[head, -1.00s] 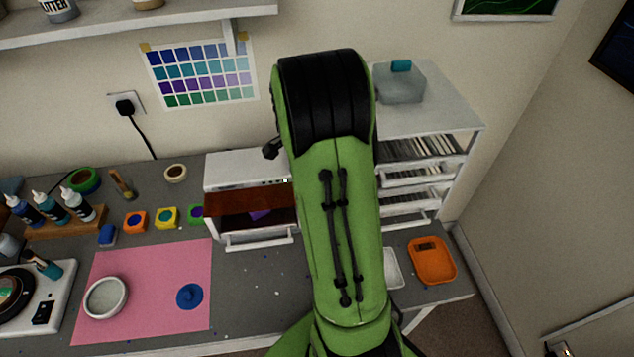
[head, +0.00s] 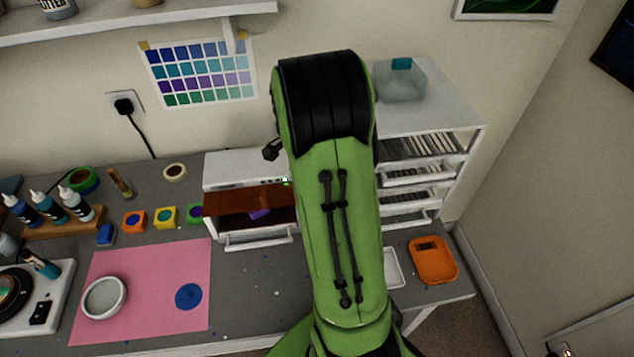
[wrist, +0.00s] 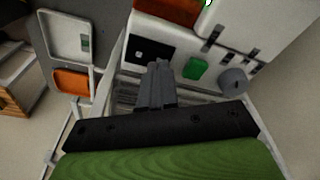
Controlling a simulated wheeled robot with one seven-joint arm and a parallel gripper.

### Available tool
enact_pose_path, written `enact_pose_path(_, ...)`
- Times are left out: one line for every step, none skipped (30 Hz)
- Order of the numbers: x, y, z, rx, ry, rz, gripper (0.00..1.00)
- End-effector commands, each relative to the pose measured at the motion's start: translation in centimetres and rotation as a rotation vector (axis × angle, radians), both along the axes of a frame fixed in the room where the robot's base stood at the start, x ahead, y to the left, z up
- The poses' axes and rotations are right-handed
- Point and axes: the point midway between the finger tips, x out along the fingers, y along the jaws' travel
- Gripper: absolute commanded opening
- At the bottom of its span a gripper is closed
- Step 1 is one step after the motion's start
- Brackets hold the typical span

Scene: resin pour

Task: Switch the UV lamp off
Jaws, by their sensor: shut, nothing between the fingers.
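The UV lamp (head: 235,166) is a white box on the bench with a brown-amber door and a small green light (head: 285,181) on its front. A purple patch shows under the door. In the wrist view, a white panel (wrist: 175,28) carries a black square with a pale dot (wrist: 150,52), a green button (wrist: 195,68) and a grey knob (wrist: 233,80). My gripper (wrist: 157,68) is shut and empty, its tips over this panel between the black square and the green button. Contact cannot be told. My arm hides the gripper and the lamp's right end in the head view.
A white drawer unit (head: 450,115) stands right of my arm with a clear bin (head: 400,85) on top. An orange tray (head: 433,262) and a white tray (head: 393,268) lie at the bench's right. A pink mat (head: 145,270) lies at left.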

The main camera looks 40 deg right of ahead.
Motion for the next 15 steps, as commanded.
enact_pose_path(-0.01,0.01,-0.16,0.000,0.000,0.000,0.00)
enact_pose_path(-0.01,0.00,-0.21,0.000,0.000,0.000,0.00)
enact_pose_path(0.00,0.00,-0.27,0.000,0.000,0.000,0.00)
enact_pose_path(0.00,0.00,-0.31,0.000,0.000,0.000,0.00)
enact_pose_path(0.00,0.01,-0.36,0.000,0.000,0.000,0.00)
enact_pose_path(-0.01,0.01,-0.43,0.000,0.000,0.000,0.00)
enact_pose_path(0.00,0.00,-0.47,0.000,0.000,0.000,0.00)
enact_pose_path(0.00,0.00,-0.51,0.000,0.000,0.000,0.00)
enact_pose_path(0.00,0.01,-0.57,0.000,0.000,0.000,0.00)
enact_pose_path(0.00,0.00,-0.62,0.000,0.000,0.000,0.00)
enact_pose_path(0.00,0.00,-0.66,0.000,0.000,0.000,0.00)
enact_pose_path(0.00,0.00,-0.72,0.000,0.000,0.000,0.00)
enact_pose_path(-0.01,0.01,-0.77,0.000,0.000,0.000,0.00)
enact_pose_path(-0.01,0.01,-0.82,0.000,0.000,0.000,0.00)
enact_pose_path(-0.01,0.01,-0.88,0.000,0.001,0.000,0.00)
